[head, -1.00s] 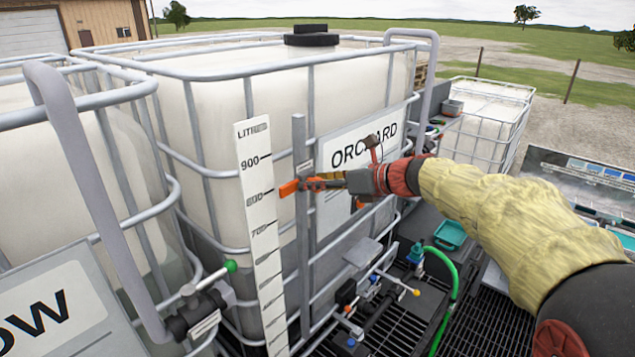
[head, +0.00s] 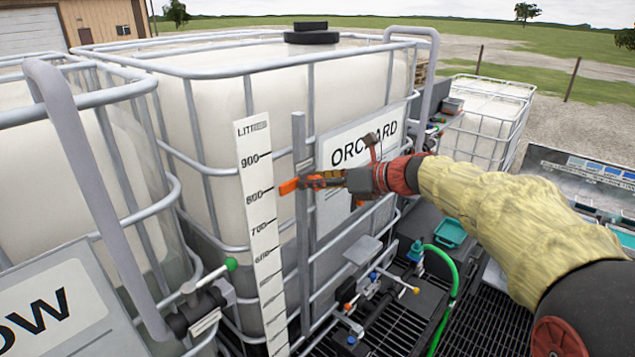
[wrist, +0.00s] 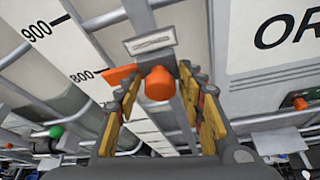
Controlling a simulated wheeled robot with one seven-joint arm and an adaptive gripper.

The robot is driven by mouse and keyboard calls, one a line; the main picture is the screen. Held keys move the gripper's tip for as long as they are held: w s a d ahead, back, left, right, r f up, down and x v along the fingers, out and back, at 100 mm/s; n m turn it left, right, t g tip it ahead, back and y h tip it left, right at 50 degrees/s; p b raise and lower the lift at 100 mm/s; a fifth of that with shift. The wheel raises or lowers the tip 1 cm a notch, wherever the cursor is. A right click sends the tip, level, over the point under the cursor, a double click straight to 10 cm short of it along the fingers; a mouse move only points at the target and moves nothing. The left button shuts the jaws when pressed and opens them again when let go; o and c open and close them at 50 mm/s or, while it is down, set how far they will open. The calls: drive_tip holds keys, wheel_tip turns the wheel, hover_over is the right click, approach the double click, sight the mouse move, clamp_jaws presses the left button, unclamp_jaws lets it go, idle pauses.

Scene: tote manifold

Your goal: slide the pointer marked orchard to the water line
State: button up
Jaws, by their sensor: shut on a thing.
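The orange pointer (head: 288,187) sits on a grey upright rail beside the white litre scale (head: 262,230) of the tank marked ORCHARD (head: 364,147). Its tip is close to the 800 mark, slightly above it. In the wrist view, the pointer's tip (wrist: 118,76) points left toward 800, and its round orange knob (wrist: 159,84) lies between the fingers. My gripper (head: 318,182) is shut on the knob. The darker liquid (head: 205,248) shows low through the tank wall, with its top well below the pointer. The liquid edge directly behind the scale is hidden.
Metal cage bars surround the tank (head: 270,85). Another caged tank with a sign ending in OW (head: 45,315) stands at left, with a green-tipped valve handle (head: 231,264) between. Pipes, a yellow-tipped valve (head: 416,290) and a green hose (head: 452,300) lie below my arm.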

clamp_jaws()
wheel_tip(320, 180, down, 27)
drive_tip(key=b, duration=1.4)
drive_tip(key=shift+r, duration=0.2)
drive_tip(key=o, duration=1.1)
unclamp_jaws()
drive_tip(key=v, duration=1.2)
